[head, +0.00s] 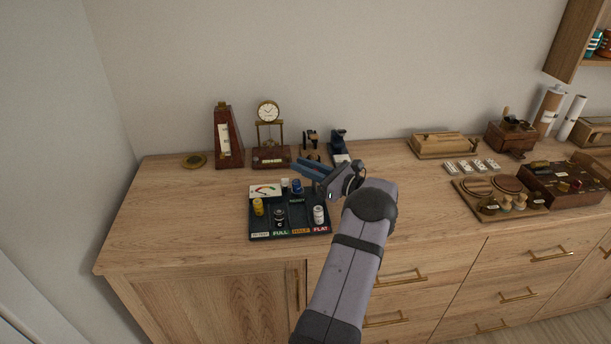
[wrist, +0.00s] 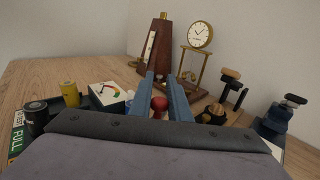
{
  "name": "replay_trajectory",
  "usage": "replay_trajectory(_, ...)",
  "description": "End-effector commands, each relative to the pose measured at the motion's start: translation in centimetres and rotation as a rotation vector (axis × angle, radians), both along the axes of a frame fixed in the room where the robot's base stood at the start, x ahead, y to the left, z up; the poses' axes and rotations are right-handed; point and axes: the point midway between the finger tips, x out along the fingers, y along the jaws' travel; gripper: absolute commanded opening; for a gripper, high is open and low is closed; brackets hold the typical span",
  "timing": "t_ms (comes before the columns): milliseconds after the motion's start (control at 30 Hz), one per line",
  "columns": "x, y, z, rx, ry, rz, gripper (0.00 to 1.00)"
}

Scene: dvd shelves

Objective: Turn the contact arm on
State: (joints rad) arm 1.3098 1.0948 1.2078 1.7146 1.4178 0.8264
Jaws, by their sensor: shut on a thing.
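My gripper (head: 303,170) reaches over the back right of a black battery-tester tray (head: 263,236). In the wrist view its two blue fingers (wrist: 161,78) stand either side of a round red knob (wrist: 160,103) and are shut on it. The knob looks like the handle of the contact arm, but the rest of that arm is hidden by the gripper body. The knob cannot be made out in the head view. The tray's gauge (head: 265,190) has a coloured scale and also shows in the wrist view (wrist: 108,95).
The tray holds a yellow battery (head: 258,207), a dark one (head: 279,216), a white one (head: 319,215) and a blue one (head: 297,186). Behind stand a metronome (head: 228,140), a clock (head: 268,112) and two small devices (head: 339,146).

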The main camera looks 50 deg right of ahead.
Motion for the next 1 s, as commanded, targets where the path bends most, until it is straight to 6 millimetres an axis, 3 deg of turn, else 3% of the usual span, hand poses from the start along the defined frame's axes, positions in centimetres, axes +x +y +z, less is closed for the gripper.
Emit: replay_trajectory(1000, -0.3, 1.0, 0.1, -0.003, -0.004, 0.326, 0.00)
